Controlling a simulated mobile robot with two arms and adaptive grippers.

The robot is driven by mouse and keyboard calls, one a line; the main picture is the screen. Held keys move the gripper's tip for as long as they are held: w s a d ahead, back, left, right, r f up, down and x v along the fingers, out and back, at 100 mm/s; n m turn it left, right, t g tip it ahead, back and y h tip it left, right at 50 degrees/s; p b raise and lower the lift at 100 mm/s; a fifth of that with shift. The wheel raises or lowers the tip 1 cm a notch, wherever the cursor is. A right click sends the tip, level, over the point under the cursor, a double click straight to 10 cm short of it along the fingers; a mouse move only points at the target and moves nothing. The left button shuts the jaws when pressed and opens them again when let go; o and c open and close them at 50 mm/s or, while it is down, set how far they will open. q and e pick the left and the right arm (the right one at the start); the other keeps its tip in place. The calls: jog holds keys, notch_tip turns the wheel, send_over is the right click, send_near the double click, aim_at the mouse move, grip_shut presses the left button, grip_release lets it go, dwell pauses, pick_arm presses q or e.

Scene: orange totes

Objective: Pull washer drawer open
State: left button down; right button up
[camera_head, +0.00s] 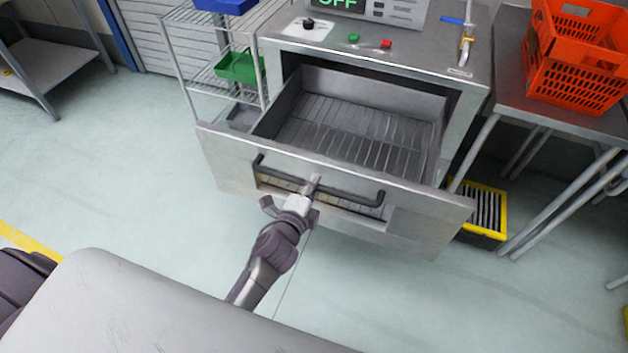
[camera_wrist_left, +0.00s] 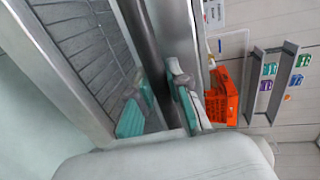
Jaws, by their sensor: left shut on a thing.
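The washer drawer (camera_head: 225,163) is pulled out from the steel washer (camera_head: 467,118), with its empty slatted inside showing. A dark bar handle (camera_head: 368,199) runs across its front. My left gripper (camera_head: 313,184) is shut on this handle near its middle. In the left wrist view the handle (camera_wrist_left: 140,40) passes between the teal-padded fingers of my left gripper (camera_wrist_left: 160,108), beside the drawer's slatted floor (camera_wrist_left: 85,40). My right gripper is in neither view.
Orange crates (camera_head: 578,60) stand on a steel table (camera_head: 510,85) at the right. A wire rack (camera_head: 200,75) with a green bin (camera_head: 238,68) stands left of the washer. A yellow-framed grate (camera_head: 485,208) lies on the floor at the right. The floor left of the drawer is clear.

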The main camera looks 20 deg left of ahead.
pick_arm(q)
jog(key=shift+s, duration=0.4)
jog(key=c, duration=1.1)
grip_release()
jog(key=shift+w, duration=0.1)
jog(key=s+r, duration=0.2)
jog(key=s, duration=1)
jog(key=shift+a+r, duration=0.15)
jog(key=shift+a, duration=0.1)
jog(key=shift+w, duration=0.1)
